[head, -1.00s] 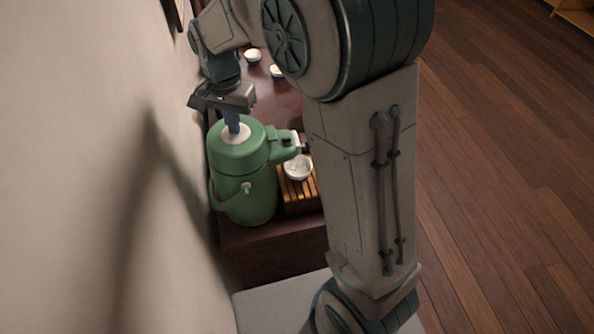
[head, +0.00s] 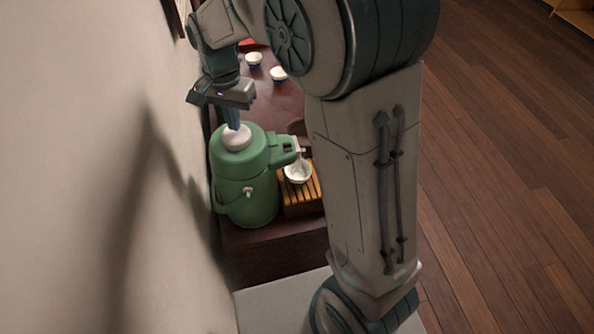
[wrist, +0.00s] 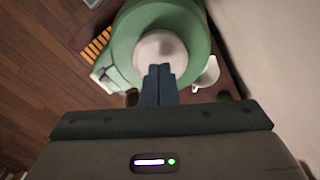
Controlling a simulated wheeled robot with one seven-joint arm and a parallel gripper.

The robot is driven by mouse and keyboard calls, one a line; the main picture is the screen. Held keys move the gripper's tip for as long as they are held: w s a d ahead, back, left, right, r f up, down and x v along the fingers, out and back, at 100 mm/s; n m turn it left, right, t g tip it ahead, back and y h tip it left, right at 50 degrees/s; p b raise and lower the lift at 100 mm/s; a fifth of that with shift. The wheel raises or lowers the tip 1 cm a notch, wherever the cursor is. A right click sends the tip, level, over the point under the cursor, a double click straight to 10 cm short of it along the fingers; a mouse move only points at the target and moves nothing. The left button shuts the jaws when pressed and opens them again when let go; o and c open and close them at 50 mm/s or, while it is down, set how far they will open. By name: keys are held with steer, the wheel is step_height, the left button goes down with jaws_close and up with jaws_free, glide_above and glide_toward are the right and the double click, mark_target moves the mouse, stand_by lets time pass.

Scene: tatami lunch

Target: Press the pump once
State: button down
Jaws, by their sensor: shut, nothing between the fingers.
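The green pump flask (head: 246,190) stands upright on the dark table. Its white domed pump knob (head: 237,138) stands up from the lid, and its spout reaches right over a white bowl (head: 298,174). My gripper (head: 233,124) points down, its fingers together and empty, with the tips at the top of the knob. In the wrist view the closed fingertips (wrist: 159,70) overlap the near side of the white knob (wrist: 160,50); I cannot tell whether they touch it. A pale streak shows between spout and bowl; it may be water.
The bowl sits on a slatted wooden tray (head: 300,201). Two small white cups (head: 254,59) stand farther back on the table (head: 258,241). The pale wall (head: 90,170) is close on the left. Wooden floor lies open on the right.

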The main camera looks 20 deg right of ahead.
steer(key=shift+r, duration=0.1)
stand_by(0.5)
step_height(320, 180, up, 6)
steer(key=p, duration=0.4)
steer(key=shift+d, duration=0.1)
stand_by(0.4)
steer(key=s+d+n+t+b, duration=0.1)
steer(key=s+d+n+t, duration=0.1)
steer(key=s+d, duration=0.4)
steer(key=s+d+n+t+b, duration=0.1)
steer(key=s+d+n, duration=0.3)
steer(key=s, duration=0.9)
steer(key=d+b, duration=0.1)
steer(key=d, duration=0.2)
steer(key=shift+d+t, duration=0.25)
steer(key=shift+t, duration=0.15)
steer(key=shift+s, duration=0.1)
stand_by(1.5)
